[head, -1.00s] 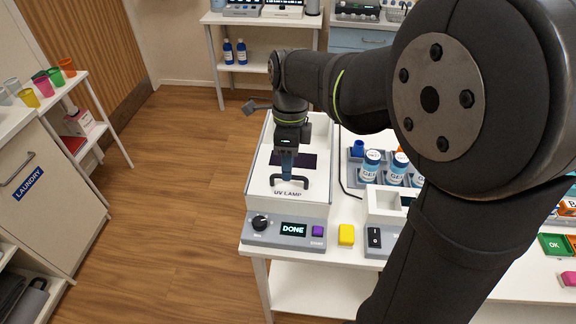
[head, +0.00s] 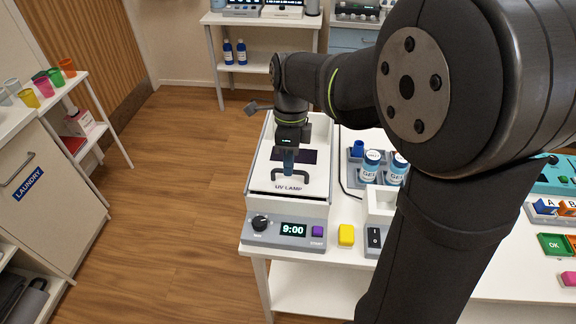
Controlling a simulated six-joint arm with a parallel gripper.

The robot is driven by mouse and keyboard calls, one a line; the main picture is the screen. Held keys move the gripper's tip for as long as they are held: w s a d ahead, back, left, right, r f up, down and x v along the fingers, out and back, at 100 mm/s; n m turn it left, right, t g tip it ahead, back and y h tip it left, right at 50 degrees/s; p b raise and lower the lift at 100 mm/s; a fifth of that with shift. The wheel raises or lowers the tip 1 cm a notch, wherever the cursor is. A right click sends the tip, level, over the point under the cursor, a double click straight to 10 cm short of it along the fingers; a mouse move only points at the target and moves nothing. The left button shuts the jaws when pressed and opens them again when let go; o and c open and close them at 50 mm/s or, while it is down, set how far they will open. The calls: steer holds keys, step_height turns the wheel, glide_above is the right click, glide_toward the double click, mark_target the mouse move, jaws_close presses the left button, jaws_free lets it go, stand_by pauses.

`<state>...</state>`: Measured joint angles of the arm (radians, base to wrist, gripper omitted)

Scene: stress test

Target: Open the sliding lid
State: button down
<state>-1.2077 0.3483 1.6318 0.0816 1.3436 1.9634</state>
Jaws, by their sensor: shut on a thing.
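The UV lamp box (head: 327,209) is a white case on the table with a grey control panel at its front. Its white sliding lid (head: 262,178) has a dark window and the label "UV LAMP" near its front edge. A dark handle (head: 303,178) stands on the lid. My gripper (head: 288,170) reaches down from above and is shut on the handle; its fingertips are small and partly merge with it. A thin dark gap shows at the lid's front edge. The panel display (head: 293,229) reads 9:00.
A black dial (head: 260,222) and a purple button (head: 317,231) sit on the panel. My arm hides much of the table's right side.

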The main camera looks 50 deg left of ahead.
steer(key=w+a, duration=0.8)
steer(key=shift+w+a+r, duration=0.1)
steer(key=shift+w+a, duration=0.2)
steer(key=shift+a, duration=0.05)
steer(key=c, duration=1.5)
jaws_free()
steer(key=r, duration=0.5)
steer(key=w+a+r, duration=0.1)
steer(key=r, duration=0.5)
steer(key=w+a+r, duration=0.1)
steer(key=r, duration=0.5)
steer(key=shift+w+a, duration=0.15)
steer(key=shift+w, duration=0.05)
steer(key=shift+f, duration=0.15)
